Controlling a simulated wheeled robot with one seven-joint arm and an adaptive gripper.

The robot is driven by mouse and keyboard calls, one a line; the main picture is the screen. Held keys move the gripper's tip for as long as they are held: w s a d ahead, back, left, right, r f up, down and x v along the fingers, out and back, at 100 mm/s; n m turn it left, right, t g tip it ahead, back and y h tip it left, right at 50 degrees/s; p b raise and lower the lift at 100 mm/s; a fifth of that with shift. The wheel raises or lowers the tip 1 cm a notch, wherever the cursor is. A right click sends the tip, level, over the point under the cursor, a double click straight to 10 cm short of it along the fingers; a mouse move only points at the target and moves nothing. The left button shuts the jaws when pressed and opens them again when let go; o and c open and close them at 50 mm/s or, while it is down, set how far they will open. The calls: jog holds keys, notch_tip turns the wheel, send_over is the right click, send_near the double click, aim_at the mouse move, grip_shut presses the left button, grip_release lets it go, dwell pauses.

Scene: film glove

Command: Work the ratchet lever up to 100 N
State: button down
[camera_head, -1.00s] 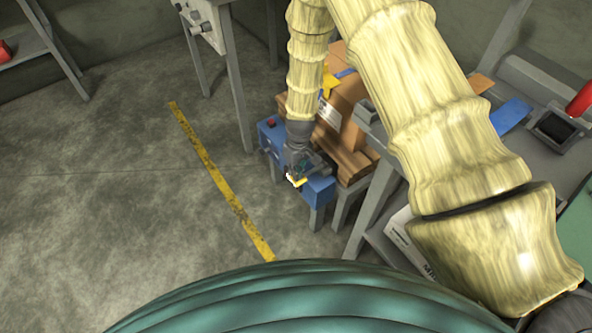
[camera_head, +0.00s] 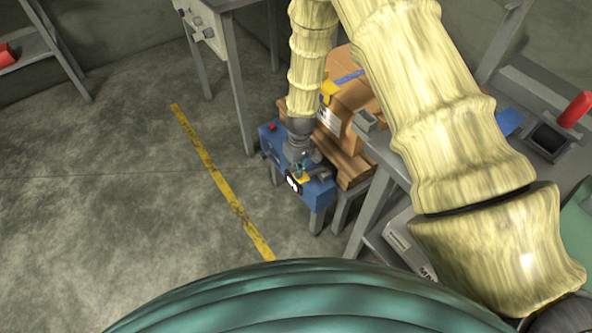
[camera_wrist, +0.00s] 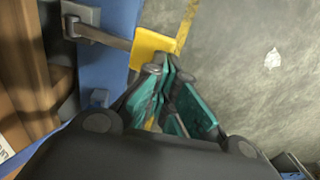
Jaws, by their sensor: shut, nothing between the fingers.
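The ratchet lever is a grey bar (camera_wrist: 108,37) running from a grey pivot block on a blue bench, with a yellow end pad (camera_wrist: 152,46). The yellow pad also shows in the head view (camera_head: 303,179). My gripper (camera_wrist: 168,64) has its teal fingers closed together with nothing between them. Its fingertips are right beside the pad's lower edge in the wrist view; I cannot tell whether they touch it. In the head view my gripper (camera_head: 303,165) is low over the blue bench (camera_head: 319,196). A small black-and-white part (camera_head: 293,184) shows at the bench's near edge; no force reading is legible.
A red button (camera_head: 272,127) sits at the bench's left end. A grey table is at right. Open floor with a yellow line (camera_head: 215,175) lies left.

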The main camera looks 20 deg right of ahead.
jog(key=shift+r+b, duration=0.4)
jog(key=shift+r, duration=0.4)
notch_tip(320, 180, up, 8)
jog(key=shift+r, duration=0.25)
